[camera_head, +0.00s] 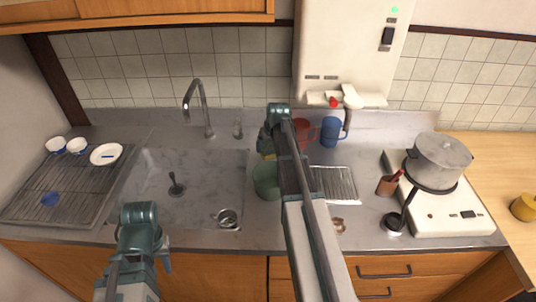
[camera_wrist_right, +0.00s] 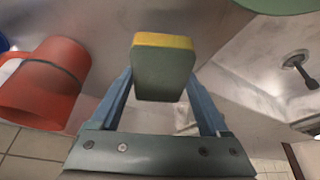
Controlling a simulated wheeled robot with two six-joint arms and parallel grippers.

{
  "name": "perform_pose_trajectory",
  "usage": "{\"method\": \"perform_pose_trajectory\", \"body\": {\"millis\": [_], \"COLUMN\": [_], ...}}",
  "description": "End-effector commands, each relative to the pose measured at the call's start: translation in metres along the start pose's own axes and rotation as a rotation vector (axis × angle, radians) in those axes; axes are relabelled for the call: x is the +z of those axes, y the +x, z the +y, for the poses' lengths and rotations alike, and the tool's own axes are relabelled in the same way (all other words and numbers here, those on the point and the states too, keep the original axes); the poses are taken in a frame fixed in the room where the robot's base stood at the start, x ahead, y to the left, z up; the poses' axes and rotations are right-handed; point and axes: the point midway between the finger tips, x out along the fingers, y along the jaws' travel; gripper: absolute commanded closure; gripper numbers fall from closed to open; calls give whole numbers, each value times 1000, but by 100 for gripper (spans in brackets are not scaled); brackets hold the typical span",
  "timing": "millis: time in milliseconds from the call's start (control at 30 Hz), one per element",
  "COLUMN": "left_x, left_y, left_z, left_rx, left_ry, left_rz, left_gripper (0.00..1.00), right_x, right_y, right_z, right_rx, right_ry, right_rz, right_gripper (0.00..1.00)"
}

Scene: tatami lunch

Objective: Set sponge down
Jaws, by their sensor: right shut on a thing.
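My right gripper (camera_wrist_right: 162,100) is shut on the sponge (camera_wrist_right: 163,75), a green block with a yellow layer, held between its two fingers in the right wrist view. My arm hides much of this area. The sponge appears held above the counter, but the gap is unclear. My left gripper (camera_head: 150,250) is low in front of the counter; its fingers are not clear.
A green container (camera_head: 266,182) stands just in front of the sponge. A red mug (camera_head: 303,132) and a blue mug (camera_head: 330,133) stand behind my right arm. The sink (camera_head: 190,185) is to the left. A drying rack (camera_head: 337,184), stove (camera_head: 450,212) and pot (camera_head: 438,160) are to the right.

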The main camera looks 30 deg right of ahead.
Motion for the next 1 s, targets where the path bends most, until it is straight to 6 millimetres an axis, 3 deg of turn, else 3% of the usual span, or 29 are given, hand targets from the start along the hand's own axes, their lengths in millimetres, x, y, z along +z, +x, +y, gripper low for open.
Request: {"method": "perform_pose_trajectory", "body": {"millis": [33,200,633,667,700,767,1000], "left_x": [-1,-2,-2,-2,-2,-2,-2], "left_y": [12,31,34,34,32,32,32], "left_z": [1,3,3,3,3,3,3], "left_rx": [0,0,0,0,0,0,0], "left_ry": [0,0,0,0,0,0,0], "left_rz": [0,0,0,0,0,0,0], "left_gripper": [65,65,65,65,65,65,65], "right_x": [4,12,13,13,12,12,12], "right_y": [11,29,31,31,30,30,30], "right_z": [0,0,0,0,0,0,0], "right_rx": [0,0,0,0,0,0,0], "right_ry": [0,0,0,0,0,0,0], "right_rz": [0,0,0,0,0,0,0], "right_gripper": [65,65,65,19,12,1,0]}}
